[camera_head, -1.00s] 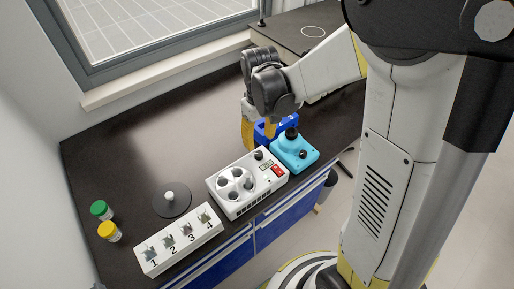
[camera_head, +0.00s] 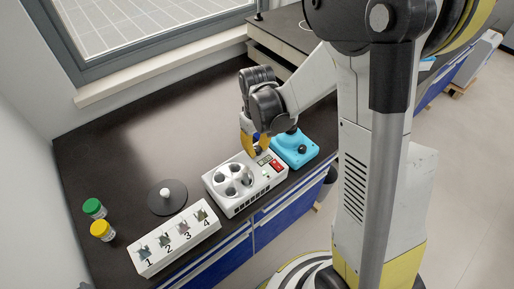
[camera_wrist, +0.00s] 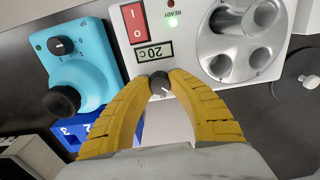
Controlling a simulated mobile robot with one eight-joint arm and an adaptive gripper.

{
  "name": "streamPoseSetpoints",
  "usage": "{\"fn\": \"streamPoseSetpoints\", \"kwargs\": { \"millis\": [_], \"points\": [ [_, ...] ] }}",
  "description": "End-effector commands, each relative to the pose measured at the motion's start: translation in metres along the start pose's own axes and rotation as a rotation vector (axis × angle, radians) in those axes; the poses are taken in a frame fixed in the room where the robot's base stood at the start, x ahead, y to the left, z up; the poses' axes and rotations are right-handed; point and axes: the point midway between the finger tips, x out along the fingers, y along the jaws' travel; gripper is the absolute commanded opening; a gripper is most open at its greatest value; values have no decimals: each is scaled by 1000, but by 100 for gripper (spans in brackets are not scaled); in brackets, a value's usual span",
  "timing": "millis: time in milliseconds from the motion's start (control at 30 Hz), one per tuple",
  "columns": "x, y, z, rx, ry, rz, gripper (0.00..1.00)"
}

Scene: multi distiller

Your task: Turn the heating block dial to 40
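The white heating block (camera_head: 215,190) stands near the front edge of the bench, with large round wells in its top. In the wrist view its panel (camera_wrist: 185,70) shows a display (camera_wrist: 154,51) reading 20c, seen upside down. A red switch (camera_wrist: 134,23) and a lit green READY light (camera_wrist: 173,22) sit beside it. The small dark dial (camera_wrist: 160,85) lies between the two yellow fingertips of my gripper (camera_wrist: 160,80). The tips sit close against both its sides, and the gripper looks shut on it. In the head view my gripper (camera_head: 254,146) is over the block's right end.
A turquoise device (camera_head: 294,149) with black knobs stands close at the right of the block. A white rack numbered 1 to 4 (camera_head: 178,239) is at the front left. A dark round disc (camera_head: 160,204), green-capped jar (camera_head: 94,209) and yellow-capped jar (camera_head: 102,231) are left.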

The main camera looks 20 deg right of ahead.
Motion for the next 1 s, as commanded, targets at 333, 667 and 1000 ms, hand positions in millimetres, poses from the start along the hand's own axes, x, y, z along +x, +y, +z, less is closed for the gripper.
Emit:
{"fn": "streamPoseSetpoints", "kwargs": {
  "millis": [333, 667, 1000],
  "points": [
    [0, 0, 0, 45, 0, 0, 0],
    [1, 0, 0, 266, 0, 0, 0],
    [0, 0, 0, 548, 0, 0, 0]
  ]
}}
